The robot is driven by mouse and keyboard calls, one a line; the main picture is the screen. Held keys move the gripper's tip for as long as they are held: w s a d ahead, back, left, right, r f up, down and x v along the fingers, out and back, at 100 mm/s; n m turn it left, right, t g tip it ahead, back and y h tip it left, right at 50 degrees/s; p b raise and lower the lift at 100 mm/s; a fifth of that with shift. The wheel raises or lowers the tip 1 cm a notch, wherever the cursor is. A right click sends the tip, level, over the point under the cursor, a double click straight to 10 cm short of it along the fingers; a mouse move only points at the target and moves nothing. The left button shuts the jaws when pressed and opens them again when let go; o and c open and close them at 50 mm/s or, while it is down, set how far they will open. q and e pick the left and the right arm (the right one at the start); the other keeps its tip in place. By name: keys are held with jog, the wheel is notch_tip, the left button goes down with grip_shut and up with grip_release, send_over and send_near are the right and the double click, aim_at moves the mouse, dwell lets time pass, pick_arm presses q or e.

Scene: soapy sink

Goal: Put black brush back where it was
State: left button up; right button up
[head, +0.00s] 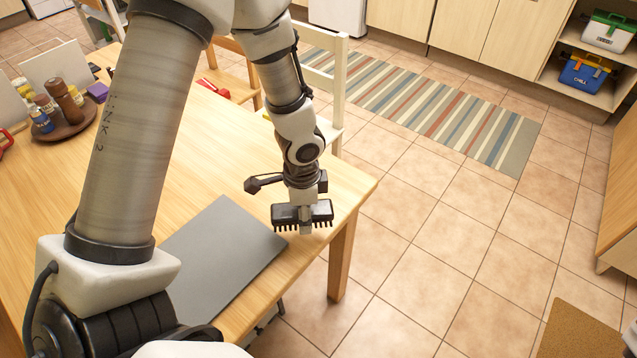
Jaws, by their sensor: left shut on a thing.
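My left gripper (305,222) reaches down over the right corner of the wooden table and is shut on the black brush (286,214). The brush lies crosswise in the grip with its bristles pointing down. It shows just right of the far right corner of the grey mat. I cannot tell whether the bristles touch the table. Part of the brush is hidden by the gripper. My right gripper is not in view.
The grey mat (228,250) lies on the wooden table (245,150). A round brown tray (65,132) with shakers and bottles stands at the far left. A white chair (335,95) stands behind the table. Tiled floor (430,260) is open to the right.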

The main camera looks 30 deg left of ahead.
pick_arm(q)
jog(key=w+a+p, duration=0.1)
jog(key=w, duration=0.3)
jog(key=w+a+f, duration=0.1)
jog(key=w+a, duration=0.1)
jog(key=w, duration=0.2)
jog(key=w+a+p, duration=0.1)
jog(key=w+a, duration=0.1)
jog(key=w, duration=0.2)
jog(key=shift+w+f+p, duration=0.2)
jog(key=shift+w+p, duration=0.1)
jog(key=shift+p, duration=0.05)
notch_tip(320, 180, down, 3)
jog(key=shift+f+p, duration=0.1)
jog(key=shift+p, duration=0.25)
jog(key=shift+f, duration=0.1)
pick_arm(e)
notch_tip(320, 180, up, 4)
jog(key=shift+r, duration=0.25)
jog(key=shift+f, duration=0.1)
pick_arm(q)
jog(key=o, duration=1.4)
jog(key=shift+f, duration=0.1)
jog(key=shift+o, duration=0.2)
